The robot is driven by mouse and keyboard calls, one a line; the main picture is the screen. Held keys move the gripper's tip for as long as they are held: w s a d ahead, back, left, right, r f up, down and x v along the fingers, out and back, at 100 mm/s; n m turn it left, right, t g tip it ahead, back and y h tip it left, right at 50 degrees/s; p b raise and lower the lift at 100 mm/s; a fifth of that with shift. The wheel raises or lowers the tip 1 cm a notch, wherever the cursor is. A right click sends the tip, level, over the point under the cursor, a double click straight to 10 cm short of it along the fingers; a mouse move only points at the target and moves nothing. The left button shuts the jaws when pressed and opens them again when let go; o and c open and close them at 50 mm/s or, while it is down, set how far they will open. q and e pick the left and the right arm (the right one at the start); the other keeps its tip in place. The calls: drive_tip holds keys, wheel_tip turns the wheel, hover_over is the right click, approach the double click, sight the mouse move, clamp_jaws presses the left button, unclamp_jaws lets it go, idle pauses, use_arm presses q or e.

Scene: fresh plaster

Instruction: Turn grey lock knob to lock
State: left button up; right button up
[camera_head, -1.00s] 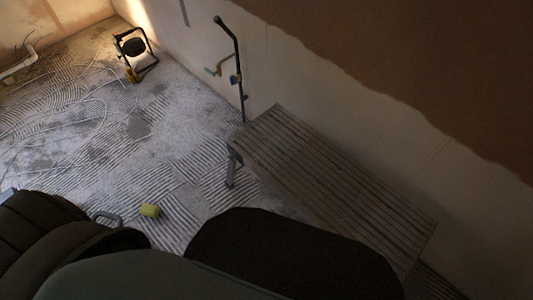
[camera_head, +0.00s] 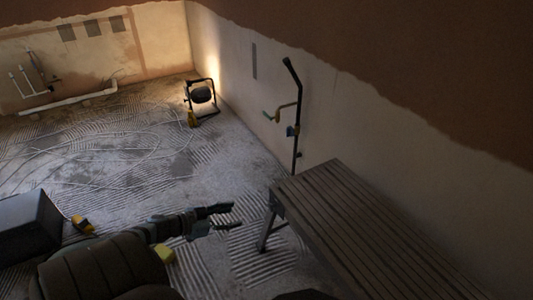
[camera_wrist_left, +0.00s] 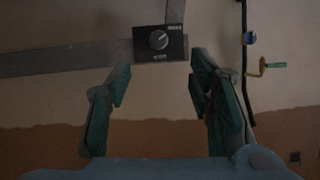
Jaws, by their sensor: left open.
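The grey lock knob (camera_wrist_left: 158,40) sits on a small black plate (camera_wrist_left: 174,54) with pale markings, fixed where two grey bars meet in the left wrist view. Its pointer line is slanted. My left gripper (camera_wrist_left: 158,82) is open and empty, its two dark green fingers apart on either side below the plate, not touching it. In the head view the left gripper (camera_head: 237,215) reaches right, close to the left end of the slatted bench (camera_head: 365,220). I cannot make out the knob in the head view. The right gripper is not in view.
A black upright rod (camera_head: 296,110) with a yellow crank stands by the wall behind the bench. A work lamp (camera_head: 202,95) stands in the far corner. A dark box (camera_head: 28,228) and a yellow block (camera_head: 165,254) are at lower left. Cables lie on the ridged floor.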

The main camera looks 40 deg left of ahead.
use_arm(q)
drive_tip(key=b, duration=0.3)
approach(269, 208)
drive_tip(key=f, duration=0.1)
drive_tip(key=b+x, duration=0.3)
drive_tip(key=x, duration=0.5)
drive_tip(key=shift+w+a+r+b, duration=0.15)
drive_tip(key=shift+w+b, duration=0.1)
drive_tip(key=shift+b, duration=0.15)
drive_tip(key=shift+w, duration=0.25)
clamp_jaws()
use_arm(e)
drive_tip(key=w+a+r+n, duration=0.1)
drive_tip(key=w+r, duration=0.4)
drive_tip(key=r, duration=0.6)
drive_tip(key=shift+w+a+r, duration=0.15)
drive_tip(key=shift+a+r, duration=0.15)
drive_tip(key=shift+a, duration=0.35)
